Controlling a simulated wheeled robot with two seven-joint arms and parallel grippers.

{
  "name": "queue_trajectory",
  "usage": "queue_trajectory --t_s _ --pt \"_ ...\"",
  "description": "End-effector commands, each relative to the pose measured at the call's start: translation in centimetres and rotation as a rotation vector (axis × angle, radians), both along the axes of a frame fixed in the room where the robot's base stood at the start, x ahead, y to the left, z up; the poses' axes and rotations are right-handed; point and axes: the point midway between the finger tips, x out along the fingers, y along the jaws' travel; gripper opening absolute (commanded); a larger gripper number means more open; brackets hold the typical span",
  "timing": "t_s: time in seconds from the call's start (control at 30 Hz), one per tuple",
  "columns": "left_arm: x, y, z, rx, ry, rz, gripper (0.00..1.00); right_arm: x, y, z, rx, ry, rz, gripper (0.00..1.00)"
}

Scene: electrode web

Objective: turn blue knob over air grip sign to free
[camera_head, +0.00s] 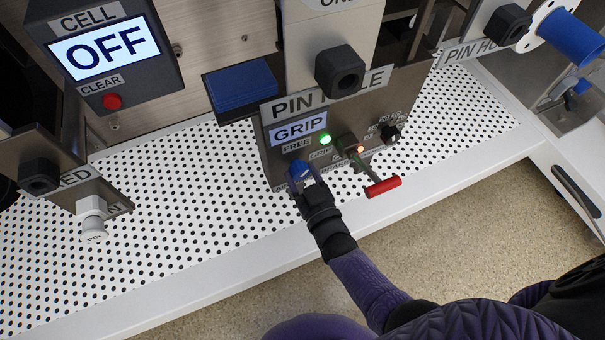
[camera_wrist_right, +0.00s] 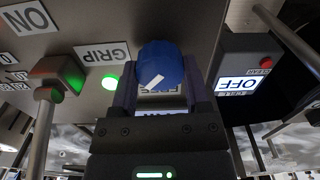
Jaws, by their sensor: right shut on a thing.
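The blue knob (camera_head: 297,170) sits on the front of a metal panel, below the display (camera_head: 298,128) that reads GRIP. A FREE label (camera_head: 295,145) and a partly covered GRIP label (camera_head: 319,155) are near it. My right gripper (camera_head: 305,182) reaches up from below and is shut on the knob. In the right wrist view the blue knob (camera_wrist_right: 161,66) stands between the two fingers of the right gripper (camera_wrist_right: 160,85), and its white pointer line is slanted. The green lamp (camera_head: 326,139) is lit. My left gripper is not in view.
A red-handled lever (camera_head: 382,186) and an orange lamp (camera_head: 360,149) are right of the knob. A black knob (camera_head: 389,133) sits farther right. The cell box (camera_head: 105,50) shows OFF, with a red button (camera_head: 113,101). The perforated white table (camera_head: 190,220) is clear in front.

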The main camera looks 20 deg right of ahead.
Motion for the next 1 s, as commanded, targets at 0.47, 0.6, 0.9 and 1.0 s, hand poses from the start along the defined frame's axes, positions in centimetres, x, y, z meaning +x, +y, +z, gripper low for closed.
queue_trajectory --t_s 0.47,0.6,0.9,1.0 --pt "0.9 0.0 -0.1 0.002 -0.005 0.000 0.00 -0.1 0.0 -0.2 -0.431 -0.010 0.001 0.01" --pt "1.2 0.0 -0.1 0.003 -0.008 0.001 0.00 -0.1 0.1 -0.2 -0.533 -0.014 0.001 0.01" --pt "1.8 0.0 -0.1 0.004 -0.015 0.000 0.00 -0.1 0.0 -0.2 -0.678 -0.018 0.001 0.01" --pt "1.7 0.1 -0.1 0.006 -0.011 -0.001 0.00 -0.1 0.0 -0.2 -0.705 -0.020 0.002 0.01"
